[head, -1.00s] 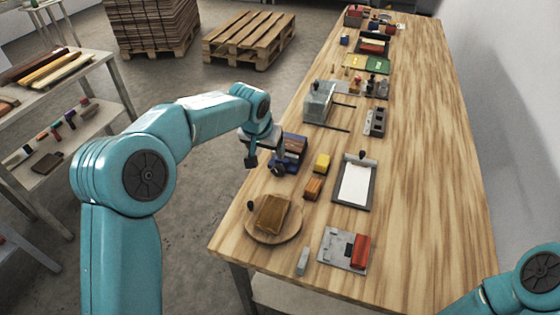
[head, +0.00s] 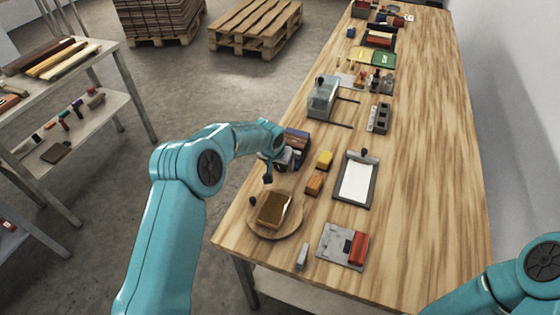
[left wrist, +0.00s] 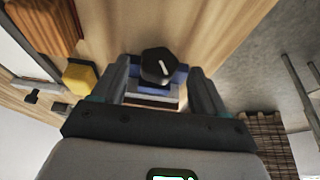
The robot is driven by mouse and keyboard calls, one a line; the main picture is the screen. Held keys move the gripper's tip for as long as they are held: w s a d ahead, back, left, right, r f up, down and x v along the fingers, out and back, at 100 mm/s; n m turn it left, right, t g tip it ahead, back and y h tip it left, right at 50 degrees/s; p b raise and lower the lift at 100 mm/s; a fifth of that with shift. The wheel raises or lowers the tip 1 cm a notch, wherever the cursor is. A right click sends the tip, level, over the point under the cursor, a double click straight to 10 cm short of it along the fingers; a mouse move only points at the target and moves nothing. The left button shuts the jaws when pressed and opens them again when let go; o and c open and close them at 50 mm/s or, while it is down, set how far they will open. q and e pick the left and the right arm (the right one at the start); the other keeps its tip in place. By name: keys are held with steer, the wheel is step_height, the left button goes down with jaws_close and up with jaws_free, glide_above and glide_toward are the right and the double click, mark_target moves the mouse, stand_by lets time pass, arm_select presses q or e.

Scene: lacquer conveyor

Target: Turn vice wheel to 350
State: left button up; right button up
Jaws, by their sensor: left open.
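The vice (head: 297,146) is a blue block with wood and grey parts at the left edge of the bench. Its wheel (left wrist: 157,66) is a dark faceted knob with a white mark, facing me in the left wrist view. In the head view my gripper and arm hide the wheel. My left gripper (head: 270,176) is at the near side of the vice. In the left wrist view its two open fingers stand either side of the wheel, with visible gaps; I cannot tell how deep the wheel lies between them. My right gripper is out of view.
A round wooden board (head: 291,224) with a brown block (head: 273,209) lies nearest my left gripper. A yellow block (head: 324,159), an orange-brown block (head: 314,184) and a clipboard (head: 356,180) are right of the vice. The bench's right side (head: 430,150) is clear.

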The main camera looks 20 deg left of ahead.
arm_select(q)
steer(key=shift+w+d+f, duration=0.15)
steer(key=shift+d+f, duration=0.05)
steer(key=shift+f, duration=0.25)
steer(key=shift+w+a+f, duration=0.2)
steer(key=shift+f, duration=0.1)
steer(key=shift+s+d+r, duration=0.1)
steer(key=shift+d+r, duration=0.05)
steer(key=c, duration=0.8)
steer(key=shift+c, duration=1.2)
steer(key=shift+b, duration=0.4)
steer(key=y+b, duration=0.1)
steer(key=b, duration=0.3)
steer(key=y+b, duration=0.2)
steer(key=b, duration=0.3)
steer(key=d+m+y+b, duration=0.1)
steer(key=y+b, duration=0.1)
steer(key=b, duration=0.2)
steer(key=shift+f+t, duration=0.3)
steer(key=shift+f, duration=0.1)
steer(key=shift+r+y+b, duration=0.2)
steer(key=shift+y+b, duration=0.6)
steer(key=shift+b, duration=0.3)
